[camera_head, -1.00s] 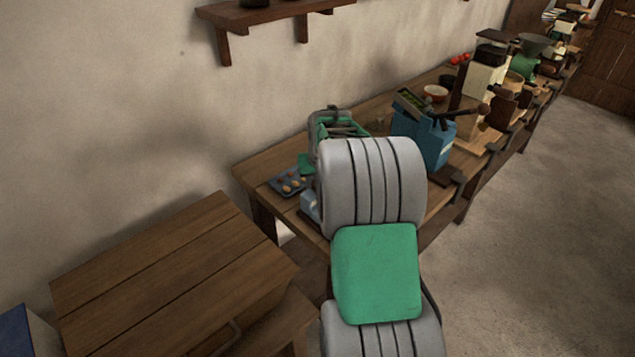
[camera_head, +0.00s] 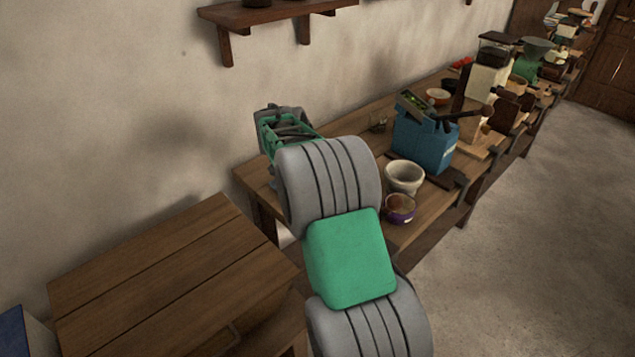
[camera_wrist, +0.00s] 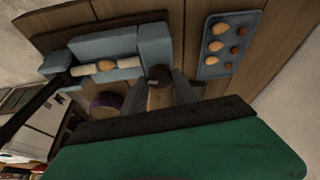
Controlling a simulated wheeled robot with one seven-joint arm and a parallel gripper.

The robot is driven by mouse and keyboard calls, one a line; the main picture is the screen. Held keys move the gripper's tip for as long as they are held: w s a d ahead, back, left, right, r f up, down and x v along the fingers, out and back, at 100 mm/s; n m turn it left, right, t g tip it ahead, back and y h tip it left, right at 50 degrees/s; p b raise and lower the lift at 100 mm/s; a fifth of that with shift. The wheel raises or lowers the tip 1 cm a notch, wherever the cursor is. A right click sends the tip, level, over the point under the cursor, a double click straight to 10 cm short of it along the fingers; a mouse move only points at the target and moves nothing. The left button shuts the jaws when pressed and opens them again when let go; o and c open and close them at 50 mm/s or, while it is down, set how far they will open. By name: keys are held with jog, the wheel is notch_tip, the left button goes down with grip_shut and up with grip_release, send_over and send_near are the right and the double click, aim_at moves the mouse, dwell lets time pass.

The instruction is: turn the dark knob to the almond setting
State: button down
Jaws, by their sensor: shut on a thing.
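I cannot read any setting marks around the knob. In the head view my arm hides the device, the knob and the fingertips.
In the head view a pale bowl (camera_head: 404,176) and a purple-banded pot (camera_head: 399,208) stand on the bench right of my arm. A blue box-like machine (camera_head: 425,143) with a dark handle is behind them. A wooden cabinet (camera_head: 165,275) is at lower left. Open floor lies right.

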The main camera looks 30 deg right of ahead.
jog(key=m+g+p, duration=0.2)
jog(key=m, duration=0.3)
jog(key=shift+w+m, duration=0.15)
jog(key=shift+m, duration=0.15)
dwell(0.4)
jog(key=c, duration=1)
grip_release()
jog(key=p+v, duration=0.1)
jog(key=v, duration=0.6)
jog(key=shift+w+a+r+p, duration=0.15)
jog(key=shift+a+r+p, duration=0.05)
jog(key=shift+r+p, duration=0.2)
